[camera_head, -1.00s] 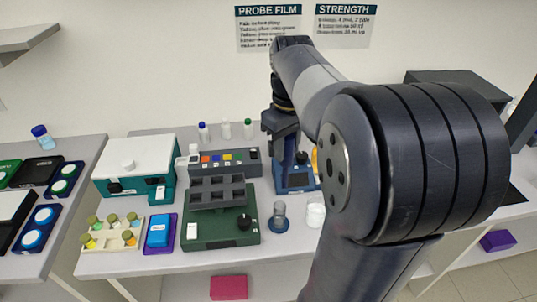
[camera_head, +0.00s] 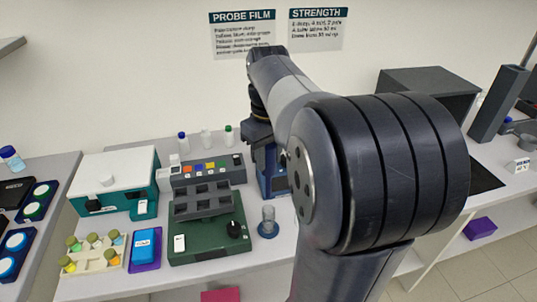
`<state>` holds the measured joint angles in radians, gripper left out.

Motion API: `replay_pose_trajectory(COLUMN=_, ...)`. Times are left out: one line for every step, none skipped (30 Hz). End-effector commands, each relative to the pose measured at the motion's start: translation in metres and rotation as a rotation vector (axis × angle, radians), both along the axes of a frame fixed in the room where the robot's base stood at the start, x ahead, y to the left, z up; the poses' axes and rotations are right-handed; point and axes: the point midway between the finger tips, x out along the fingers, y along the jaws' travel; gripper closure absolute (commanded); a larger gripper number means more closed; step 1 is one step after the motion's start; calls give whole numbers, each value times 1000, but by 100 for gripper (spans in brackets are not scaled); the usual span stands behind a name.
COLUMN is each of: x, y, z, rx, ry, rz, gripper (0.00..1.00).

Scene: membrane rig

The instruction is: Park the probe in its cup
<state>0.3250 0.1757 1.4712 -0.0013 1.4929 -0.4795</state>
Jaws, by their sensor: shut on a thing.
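My gripper (camera_head: 258,131) is beyond my elbow, pointing down over the bench in front of the blue stand. It is small and dark here, and its fingertips are hard to make out. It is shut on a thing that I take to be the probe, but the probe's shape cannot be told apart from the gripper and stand.
A blue stand (camera_head: 274,182) is behind my gripper. A green rig with grey blocks (camera_head: 208,236), a white and teal box (camera_head: 115,170), a vial rack (camera_head: 93,257) and a blue block (camera_head: 146,245) stand left. Capped bottles (camera_head: 206,138) stand behind. My arm hides the right middle.

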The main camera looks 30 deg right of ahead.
Motion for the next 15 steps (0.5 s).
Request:
replay_pose_trajectory(x=0, y=0, z=2, rx=1, ry=1, rz=0, gripper=86)
replay_pose_trajectory(x=0, y=0, z=2, rx=1, ry=1, rz=0, gripper=86)
replay_pose_trajectory(x=0, y=0, z=3, rx=1, ry=1, rz=0, gripper=86)
replay_pose_trajectory(x=0, y=0, z=4, rx=2, ry=1, rz=0, gripper=86)
replay_pose_trajectory(x=0, y=0, z=4, rx=2, ry=2, rz=0, gripper=86)
replay_pose_trajectory(x=0, y=0, z=3, rx=3, ry=3, rz=0, gripper=86)
replay_pose_trajectory(x=0, y=0, z=2, rx=3, ry=3, rz=0, gripper=86)
replay_pose_trajectory(x=0, y=0, z=1, rx=3, ry=2, rz=0, gripper=86)
replay_pose_trajectory(x=0, y=0, z=0, rx=2, ry=1, rz=0, gripper=86)
replay_pose_trajectory(x=0, y=0, z=-2, rx=2, ry=1, rz=0, gripper=86)
replay_pose_trajectory(x=0, y=0, z=-3, rx=2, ry=1, rz=0, gripper=86)
replay_pose_trajectory(x=0, y=0, z=-4, rx=2, ry=0, rz=0, gripper=86)
replay_pose_trajectory(x=0, y=0, z=-5, rx=2, ry=0, rz=0, gripper=86)
replay_pose_trajectory(x=0, y=0, z=-6, rx=2, ry=0, rz=0, gripper=86)
replay_pose_trajectory(x=0, y=0, z=-8, rx=2, ry=0, rz=0, gripper=86)
